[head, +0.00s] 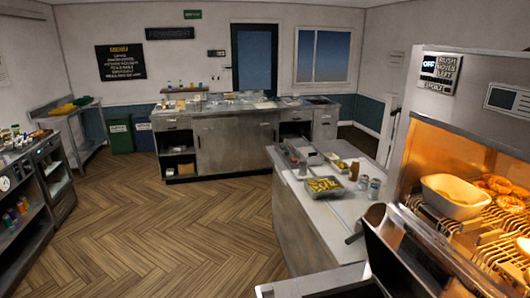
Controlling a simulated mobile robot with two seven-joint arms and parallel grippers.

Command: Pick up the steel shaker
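Two small upright shaker-like containers stand side by side on the white-topped counter (332,212) at right of centre. The left one (363,182) looks grey and metallic. The right one (374,189) is slightly nearer and also greyish. They are too small to tell for certain which is the steel shaker. Neither of my grippers can be made out in the head view, and nothing is seen holding either container.
A metal tray of yellow food (323,185) sits left of the containers. The lit fryer station (437,235) with a cream bowl (452,196) stands close at right. A long steel counter (225,144) runs along the back. The wooden floor (175,220) is clear.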

